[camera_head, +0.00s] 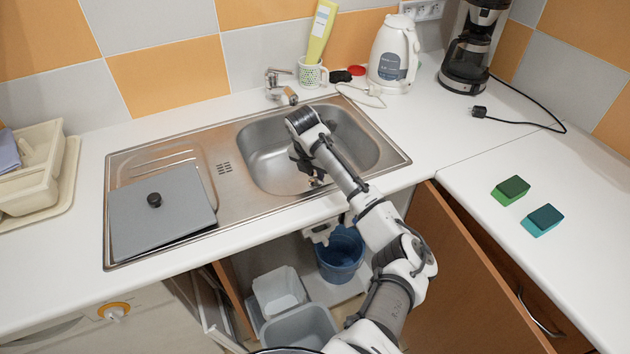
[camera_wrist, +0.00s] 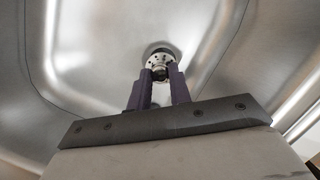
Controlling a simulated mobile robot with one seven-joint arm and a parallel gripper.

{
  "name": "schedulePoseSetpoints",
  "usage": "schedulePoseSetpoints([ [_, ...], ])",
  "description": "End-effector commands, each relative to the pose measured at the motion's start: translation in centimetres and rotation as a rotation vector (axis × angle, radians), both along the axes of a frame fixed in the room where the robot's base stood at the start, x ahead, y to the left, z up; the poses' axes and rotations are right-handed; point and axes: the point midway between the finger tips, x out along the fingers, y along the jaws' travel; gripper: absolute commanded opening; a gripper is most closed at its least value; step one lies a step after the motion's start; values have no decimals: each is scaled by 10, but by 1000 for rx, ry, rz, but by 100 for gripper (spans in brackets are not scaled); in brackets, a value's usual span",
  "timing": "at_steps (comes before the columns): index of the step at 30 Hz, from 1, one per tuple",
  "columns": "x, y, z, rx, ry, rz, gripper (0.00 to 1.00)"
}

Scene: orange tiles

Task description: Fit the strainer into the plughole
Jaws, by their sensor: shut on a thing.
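The strainer (camera_wrist: 157,62) is a small round metal piece with dark holes, in the middle of the wrist view. My gripper (camera_wrist: 160,75) is shut on its small knob, with one dark finger on each side. The plughole (camera_wrist: 161,48) shows as a dark, rounded rim just behind the strainer. The strainer overlaps it in this view; I cannot tell whether it is seated or held just above. In the head view my gripper (camera_head: 308,172) reaches down into the steel sink basin (camera_head: 262,150), and my arm hides part of the basin.
A grey lid with a black knob (camera_head: 165,215) covers much of the drainboard. A kettle (camera_head: 394,55) and coffee maker (camera_head: 470,50) stand at the back right. Two sponges (camera_head: 511,190) lie on the clear right counter. The cupboard door (camera_head: 470,270) is open.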

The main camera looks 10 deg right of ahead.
Motion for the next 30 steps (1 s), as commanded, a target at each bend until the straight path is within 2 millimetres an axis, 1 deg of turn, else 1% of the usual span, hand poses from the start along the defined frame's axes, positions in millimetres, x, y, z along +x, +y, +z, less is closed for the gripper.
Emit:
schedulePoseSetpoints([
  [5, 0, 0, -15, 0, 1, 0, 0],
  [12, 0, 0, -48, 0, 1, 0, 0],
  [14, 0, 0, -54, 0, 1, 0, 0],
  [26, 0, 0, -61, 0, 0, 0, 0],
  [27, 0, 0, -60, 0, 0, 0, 25],
  [30, 0, 0, -59, 0, 0, 0, 38],
])
